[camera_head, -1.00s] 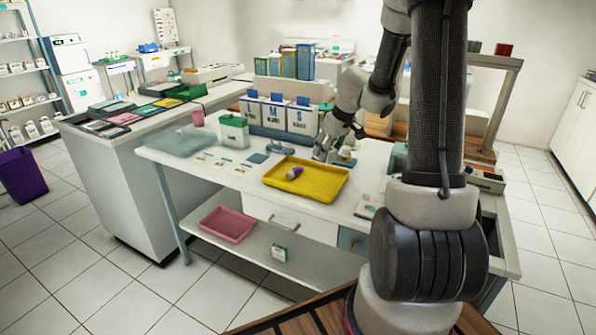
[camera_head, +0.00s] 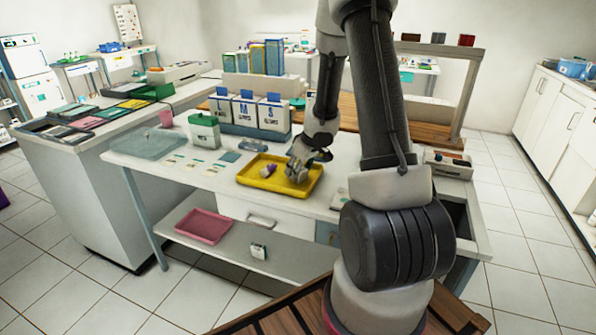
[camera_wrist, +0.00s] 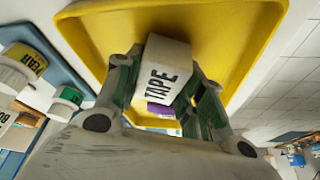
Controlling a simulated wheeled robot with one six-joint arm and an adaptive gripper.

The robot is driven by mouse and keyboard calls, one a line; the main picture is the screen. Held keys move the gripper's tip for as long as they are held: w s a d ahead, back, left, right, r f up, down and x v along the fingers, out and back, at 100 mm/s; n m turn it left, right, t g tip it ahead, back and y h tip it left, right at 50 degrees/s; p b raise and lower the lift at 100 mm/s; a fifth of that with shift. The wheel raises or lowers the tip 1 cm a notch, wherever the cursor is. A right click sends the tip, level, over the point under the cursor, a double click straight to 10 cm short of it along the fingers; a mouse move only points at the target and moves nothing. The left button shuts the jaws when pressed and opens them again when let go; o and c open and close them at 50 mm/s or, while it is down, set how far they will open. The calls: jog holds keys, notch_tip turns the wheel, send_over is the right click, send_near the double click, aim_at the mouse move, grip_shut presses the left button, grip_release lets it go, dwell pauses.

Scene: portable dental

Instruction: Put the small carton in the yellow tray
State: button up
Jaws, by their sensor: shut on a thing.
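My gripper (camera_head: 297,173) is over the right part of the yellow tray (camera_head: 248,180). In the wrist view its fingers (camera_wrist: 165,95) are shut on a small white carton (camera_wrist: 162,72) with black "TAPE" lettering. The yellow tray (camera_wrist: 235,30) fills the background behind the carton there. In the head view the carton is hidden by my gripper, and I cannot tell whether it touches the tray floor. A purple and pale item (camera_head: 267,170) lies in the tray, left of my gripper; its purple part (camera_wrist: 160,109) shows between the fingers in the wrist view.
White bins with blue tops (camera_head: 246,109) and a green-lidded container (camera_head: 204,131) stand behind the tray. A clear tray (camera_head: 150,144) is at the left of the table. A pink tray (camera_head: 203,226) and a small box (camera_head: 258,251) sit on the lower shelf.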

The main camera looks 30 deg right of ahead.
jog(key=shift+f, duration=0.2)
jog(key=shift+f, duration=0.15)
jog(key=o, duration=0.9)
